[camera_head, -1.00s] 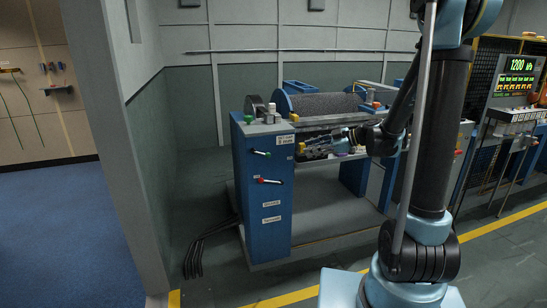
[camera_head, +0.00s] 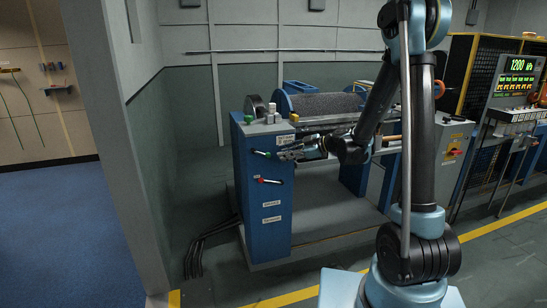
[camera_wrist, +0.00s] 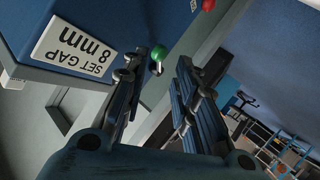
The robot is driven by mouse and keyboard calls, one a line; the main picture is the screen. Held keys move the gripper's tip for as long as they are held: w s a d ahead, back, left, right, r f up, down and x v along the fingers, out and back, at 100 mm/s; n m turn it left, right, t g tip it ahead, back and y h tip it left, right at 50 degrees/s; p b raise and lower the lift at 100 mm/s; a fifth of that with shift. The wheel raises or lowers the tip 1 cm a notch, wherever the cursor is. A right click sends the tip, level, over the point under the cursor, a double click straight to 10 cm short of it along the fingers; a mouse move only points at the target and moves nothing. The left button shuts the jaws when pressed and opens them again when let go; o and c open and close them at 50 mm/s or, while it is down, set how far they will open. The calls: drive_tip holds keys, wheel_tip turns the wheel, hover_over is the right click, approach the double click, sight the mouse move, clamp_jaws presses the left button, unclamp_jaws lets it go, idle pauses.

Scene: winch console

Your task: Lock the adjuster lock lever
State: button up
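Two levers stick out of the front of the blue console (camera_head: 240,205). The upper lever has a green knob (camera_head: 268,155); the lower has a red knob (camera_head: 261,180). I cannot read which one is labelled as the adjuster lock lever. My gripper (camera_head: 282,155) is at the upper lever, coming from the right. In the wrist view my gripper (camera_wrist: 170,60) has its two fingers apart, and the green knob (camera_wrist: 157,55) shows between their tips, nearer the left finger. Whether a finger touches it cannot be told. A red knob (camera_wrist: 208,4) is at the top edge.
A white label (camera_wrist: 75,55) reading "SET GAP 8 mm" is close to the left finger. Small knobs (camera_head: 249,118) stand on the console top. The winch drum (camera_head: 325,103) is behind my arm. A wall (camera_head: 145,190) stands left of the console, with floor between.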

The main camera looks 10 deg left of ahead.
sight(261, 153)
drive_tip(key=x, duration=0.6)
drive_tip(key=shift+a, duration=0.2)
drive_tip(key=shift+c, duration=0.3)
clamp_jaws()
drive_tip(key=shift+f, duration=0.1)
